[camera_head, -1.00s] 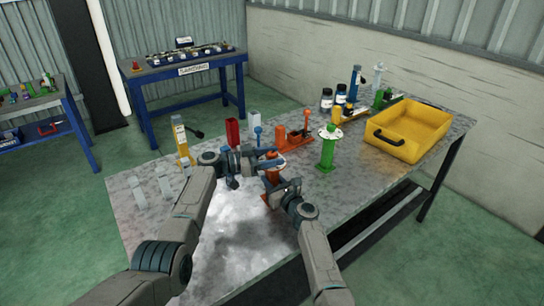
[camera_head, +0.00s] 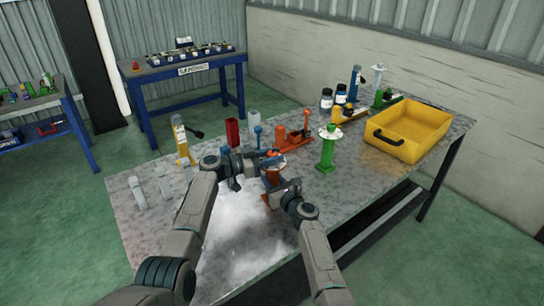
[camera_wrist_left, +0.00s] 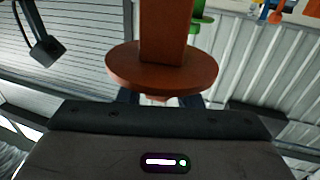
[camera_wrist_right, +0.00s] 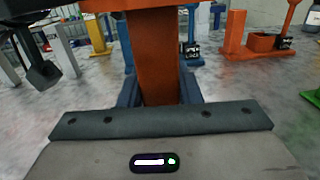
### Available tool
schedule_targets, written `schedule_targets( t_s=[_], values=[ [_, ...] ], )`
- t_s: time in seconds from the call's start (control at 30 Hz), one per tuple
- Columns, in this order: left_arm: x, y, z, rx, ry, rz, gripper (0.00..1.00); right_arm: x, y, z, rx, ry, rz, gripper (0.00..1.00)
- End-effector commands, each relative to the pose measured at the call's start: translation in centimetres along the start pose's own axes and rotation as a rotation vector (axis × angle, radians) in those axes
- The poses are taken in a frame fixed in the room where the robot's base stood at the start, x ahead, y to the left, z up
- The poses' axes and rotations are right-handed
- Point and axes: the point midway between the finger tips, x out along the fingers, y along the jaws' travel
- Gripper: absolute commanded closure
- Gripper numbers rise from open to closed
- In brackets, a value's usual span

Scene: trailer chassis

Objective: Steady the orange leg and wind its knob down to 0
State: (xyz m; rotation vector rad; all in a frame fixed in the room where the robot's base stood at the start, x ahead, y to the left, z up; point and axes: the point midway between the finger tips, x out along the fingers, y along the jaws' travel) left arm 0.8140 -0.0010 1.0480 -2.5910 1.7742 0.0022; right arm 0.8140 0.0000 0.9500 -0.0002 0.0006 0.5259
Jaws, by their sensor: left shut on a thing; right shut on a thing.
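The orange leg (camera_head: 271,184) stands near the front edge of the grey table, partly hidden by my grippers. My right gripper (camera_wrist_right: 158,92) is shut around its square orange post, which fills the space between the fingers in the right wrist view. My left gripper (camera_head: 268,161) is at the top of the leg, above the right one. In the left wrist view the orange disc (camera_wrist_left: 162,68) and post (camera_wrist_left: 166,28) show beyond the left fingers, which are shut at the knob end. The knob is mostly hidden, and its reading cannot be made out.
A green leg (camera_head: 327,150) with a pale dial stands right of the orange one. An orange fixture with a lever (camera_head: 296,139), a red container (camera_head: 233,132) and a yellow leg (camera_head: 181,140) stand behind. A yellow bin (camera_head: 410,145) sits at the right.

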Motion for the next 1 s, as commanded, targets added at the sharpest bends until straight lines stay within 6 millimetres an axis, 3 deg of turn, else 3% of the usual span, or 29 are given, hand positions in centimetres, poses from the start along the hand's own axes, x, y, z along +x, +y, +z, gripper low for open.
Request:
schedule_targets(
  t_s=[0.6,1.0],
  values=[
    [0.03,0.12,0.07,-0.002,0.001,-0.491,0.91,0.0,0.1,-0.01,0.0,-0.001,0.002,1.0],
    [-0.07,0.0,0.03,-0.003,0.001,-0.67,0.91,0.0,0.11,-0.01,0.0,-0.001,0.002,1.0]
  ],
)
